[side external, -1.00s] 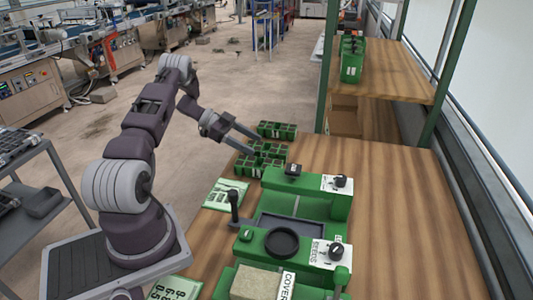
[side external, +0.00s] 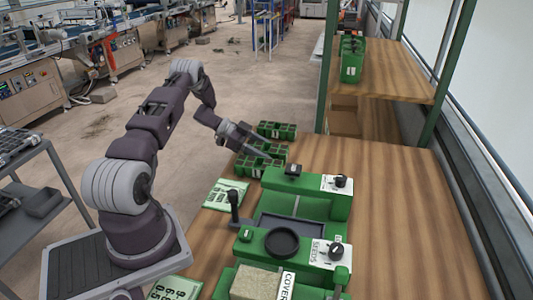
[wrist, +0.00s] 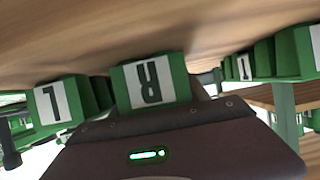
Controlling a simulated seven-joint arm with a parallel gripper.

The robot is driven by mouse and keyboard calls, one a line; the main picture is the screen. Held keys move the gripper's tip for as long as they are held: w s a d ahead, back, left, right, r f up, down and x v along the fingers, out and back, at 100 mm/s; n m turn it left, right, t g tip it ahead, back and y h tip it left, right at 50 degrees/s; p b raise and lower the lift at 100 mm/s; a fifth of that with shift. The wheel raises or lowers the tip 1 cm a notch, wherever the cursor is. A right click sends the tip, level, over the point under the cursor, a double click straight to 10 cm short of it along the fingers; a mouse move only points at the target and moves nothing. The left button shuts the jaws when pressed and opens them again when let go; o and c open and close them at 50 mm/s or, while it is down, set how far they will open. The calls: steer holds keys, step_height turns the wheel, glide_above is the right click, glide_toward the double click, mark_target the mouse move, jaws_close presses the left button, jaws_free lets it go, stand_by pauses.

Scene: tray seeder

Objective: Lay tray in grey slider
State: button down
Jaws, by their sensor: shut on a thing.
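Small green trays with cells stand in a group at the far left of the wooden table; one group is at the back (side external: 277,130) and another is nearer (side external: 250,166). My gripper (side external: 260,147) reaches down among them from the left and is shut on a green tray. In the wrist view a green tray with an upside-down letter R label (wrist: 150,82) sits straight ahead of the gripper body; the finger contact is mostly hidden. The grey slider (side external: 290,224) is a flat dark grey bed within the green seeder, and it looks empty.
The green seeder carries knobs, a black lever (side external: 234,203) and a black round bowl (side external: 282,243). A green leaflet (side external: 226,193) lies left of the seeder. A wooden shelf (side external: 400,72) stands behind. The table's right side is clear.

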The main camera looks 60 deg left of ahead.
step_height(320, 180, up, 10)
steer(key=w+d+r+n+t+y, duration=0.1)
steer(key=w+d+r, duration=0.2)
steer(key=d+r, duration=0.15)
steer(key=w+d+r+n+y, duration=0.1)
steer(key=w+d+r, duration=0.1)
steer(key=d+r, duration=0.3)
steer(key=s+d+r+n+t+y, duration=0.1)
steer(key=s+d, duration=0.2)
steer(key=d, duration=0.4)
steer(key=s+d+r+n+t+y, duration=0.1)
steer(key=s+d, duration=0.3)
steer(key=d, duration=0.4)
steer(key=shift+n+y, duration=0.6)
steer(key=shift+n, duration=0.2)
steer(key=shift+w+d, duration=0.1)
